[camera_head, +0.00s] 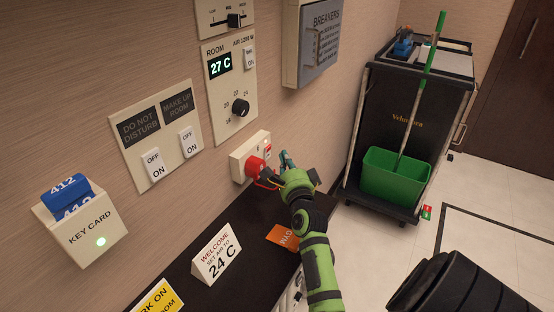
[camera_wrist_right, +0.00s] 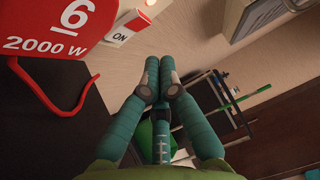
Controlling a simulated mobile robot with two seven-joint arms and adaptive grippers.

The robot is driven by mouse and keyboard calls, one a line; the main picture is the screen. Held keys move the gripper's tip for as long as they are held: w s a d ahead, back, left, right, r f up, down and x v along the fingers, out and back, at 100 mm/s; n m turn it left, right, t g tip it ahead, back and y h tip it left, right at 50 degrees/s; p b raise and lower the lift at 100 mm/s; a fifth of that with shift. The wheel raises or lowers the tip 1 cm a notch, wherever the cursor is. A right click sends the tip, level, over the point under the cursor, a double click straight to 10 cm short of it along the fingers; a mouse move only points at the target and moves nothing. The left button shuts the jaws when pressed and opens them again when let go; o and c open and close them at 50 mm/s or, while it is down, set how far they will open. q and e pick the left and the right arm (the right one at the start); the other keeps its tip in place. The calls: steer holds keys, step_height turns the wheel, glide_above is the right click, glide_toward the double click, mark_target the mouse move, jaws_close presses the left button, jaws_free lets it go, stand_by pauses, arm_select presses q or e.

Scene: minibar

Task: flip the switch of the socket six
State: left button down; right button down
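The white socket (camera_head: 236,163) is on the wall above the dark counter, with a red plug (camera_head: 257,167) in it. In the right wrist view the plug (camera_wrist_right: 58,22) fills the top left and reads "6 2000 W". A small white rocker switch (camera_wrist_right: 121,36) marked "ON" sits beside the plug; in the head view it is small at the socket's right end. My right gripper (camera_head: 285,158) is just right of the socket, apart from the switch. In the wrist view its two fingers (camera_wrist_right: 158,78) are together with nothing between them. My left gripper is not in view.
A key card holder (camera_head: 85,222), a panel of wall switches (camera_head: 157,135) and a thermostat (camera_head: 228,85) are on the wall. A welcome sign (camera_head: 217,253) and an orange card (camera_head: 284,237) are on the counter. A breaker box (camera_head: 318,45) and a cart (camera_head: 412,105) are beyond.

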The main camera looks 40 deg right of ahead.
mark_target(268, 152)
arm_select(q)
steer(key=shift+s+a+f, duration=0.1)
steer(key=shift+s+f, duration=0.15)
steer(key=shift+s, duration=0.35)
arm_select(e)
steer(key=shift+w+a+r, duration=0.1)
steer(key=shift+w+a, duration=0.15)
steer(key=shift+w, duration=0.4)
steer(key=shift+w+a+r, duration=0.1)
steer(key=shift+w+a, duration=0.15)
steer(key=shift+w, duration=0.35)
arm_select(q)
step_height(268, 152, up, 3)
steer(key=p, duration=0.2)
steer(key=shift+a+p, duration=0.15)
steer(key=shift+p, duration=0.2)
arm_select(e)
steer(key=shift+w+a+r+n+g, duration=0.1)
steer(key=shift+w+r+n+g, duration=0.1)
steer(key=shift+w+n+g, duration=0.15)
